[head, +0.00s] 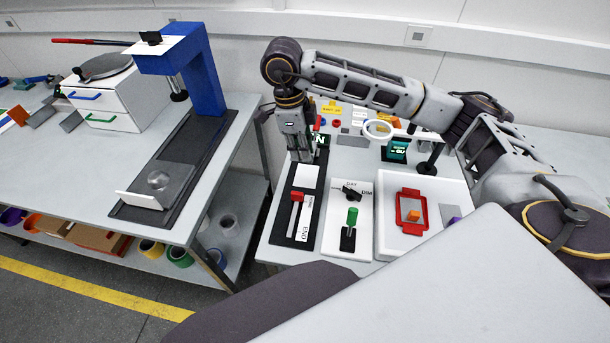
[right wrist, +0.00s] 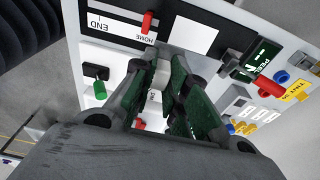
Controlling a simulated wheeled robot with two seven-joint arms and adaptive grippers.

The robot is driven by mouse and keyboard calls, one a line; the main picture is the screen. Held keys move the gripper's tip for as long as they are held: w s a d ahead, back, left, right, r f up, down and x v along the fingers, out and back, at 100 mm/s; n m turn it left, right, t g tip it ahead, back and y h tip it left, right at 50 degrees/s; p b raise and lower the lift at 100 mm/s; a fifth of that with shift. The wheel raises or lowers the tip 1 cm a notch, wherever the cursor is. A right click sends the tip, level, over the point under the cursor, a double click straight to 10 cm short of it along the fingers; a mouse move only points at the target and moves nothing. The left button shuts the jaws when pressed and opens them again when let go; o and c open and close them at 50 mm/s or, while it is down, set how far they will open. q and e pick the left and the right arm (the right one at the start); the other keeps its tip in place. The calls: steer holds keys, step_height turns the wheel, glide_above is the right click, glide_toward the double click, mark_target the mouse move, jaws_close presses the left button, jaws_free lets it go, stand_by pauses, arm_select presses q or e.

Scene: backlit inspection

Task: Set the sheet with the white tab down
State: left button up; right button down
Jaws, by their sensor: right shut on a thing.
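My right gripper (head: 303,157) points down over the far end of a black slider board on the right bench. In the right wrist view its fingers (right wrist: 157,72) are closed together, with a small white piece between the tips that looks like the white tab (right wrist: 155,77). Dark green surfaces (right wrist: 200,112) show beside the fingers; I cannot tell whether these are the sheet or finger pads. The sheet's full outline is hidden. A bare white panel (head: 307,176) lies on the board just below the gripper. My left gripper is not in view.
The slider board has a red knob (head: 297,196). Beside it are a green-handled switch panel (head: 352,216) and a white tray with a red frame (head: 411,210). A ring lens (head: 378,130) stands behind. A blue stand (head: 205,75) is on the left bench, across a gap.

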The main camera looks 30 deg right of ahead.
steer(key=p, duration=0.1)
glide_above(306, 182)
steer(key=s+a, duration=0.3)
step_height(306, 182, down, 13)
steer(key=shift+w+d+r, duration=0.1)
steer(key=shift+f, duration=0.45)
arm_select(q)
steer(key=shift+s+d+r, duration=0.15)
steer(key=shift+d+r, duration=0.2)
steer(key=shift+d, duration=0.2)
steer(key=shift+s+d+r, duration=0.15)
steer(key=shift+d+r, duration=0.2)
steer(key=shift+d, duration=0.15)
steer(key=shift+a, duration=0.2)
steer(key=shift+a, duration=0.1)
arm_select(e)
steer(key=shift+w+d+p, duration=0.35)
steer(key=shift+w+p, duration=0.05)
steer(key=shift+w, duration=0.05)
steer(key=shift+w+d+r+p, duration=0.1)
steer(key=shift+w+d+p, duration=0.1)
steer(key=shift+w+d, duration=0.35)
steer(key=shift+w+d+p, duration=0.2)
steer(key=shift+w+d, duration=0.1)
steer(key=shift+w, duration=0.3)
steer(key=shift+f, duration=0.65)
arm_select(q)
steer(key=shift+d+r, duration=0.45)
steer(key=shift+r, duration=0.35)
